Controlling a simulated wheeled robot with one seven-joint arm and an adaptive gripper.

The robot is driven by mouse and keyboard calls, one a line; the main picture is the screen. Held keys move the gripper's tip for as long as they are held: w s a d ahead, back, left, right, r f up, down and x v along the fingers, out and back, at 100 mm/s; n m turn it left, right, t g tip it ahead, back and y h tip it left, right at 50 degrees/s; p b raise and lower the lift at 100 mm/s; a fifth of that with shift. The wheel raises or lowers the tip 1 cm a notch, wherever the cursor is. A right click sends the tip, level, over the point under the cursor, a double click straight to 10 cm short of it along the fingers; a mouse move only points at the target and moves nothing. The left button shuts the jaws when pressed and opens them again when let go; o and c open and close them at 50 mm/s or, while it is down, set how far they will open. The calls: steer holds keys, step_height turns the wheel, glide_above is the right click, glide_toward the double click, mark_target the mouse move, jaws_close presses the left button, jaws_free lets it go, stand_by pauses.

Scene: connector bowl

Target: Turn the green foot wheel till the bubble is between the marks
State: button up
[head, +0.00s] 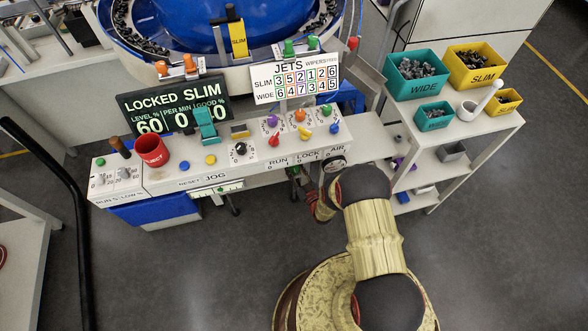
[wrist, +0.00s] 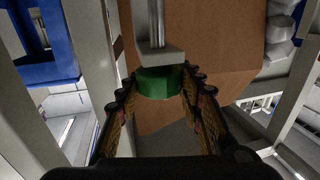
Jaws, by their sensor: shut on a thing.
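The green foot wheel (wrist: 158,84) is in the wrist view, under a pale plate with a metal rod rising from it. My gripper (wrist: 160,80) is shut on the wheel, with one finger on its left side and one on its right. In the head view my arm reaches down beside the right end of the console, and the wheel and fingertips cannot be made out there. A small pale level strip with a green part (head: 218,189) is on the console's front below JOG. Its bubble and marks are too small to read.
The control console (head: 180,183) carries knobs, a red EJECT cup (head: 153,153) and a dark display (head: 172,105). A white cart (head: 455,130) with teal and yellow bins stands at the right. In the wrist view, pale legs flank my gripper and a brown panel (wrist: 225,40) lies behind the wheel.

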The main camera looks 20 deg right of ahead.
steer(key=shift+n+g+y, duration=0.65)
steer(key=shift+n+y, duration=0.4)
steer(key=shift+y, duration=0.45)
steer(key=shift+n+g+y, duration=0.65)
steer(key=shift+n+y, duration=0.4)
steer(key=shift+y, duration=0.45)
steer(key=o, duration=1.2)
steer(key=shift+c, duration=0.2)
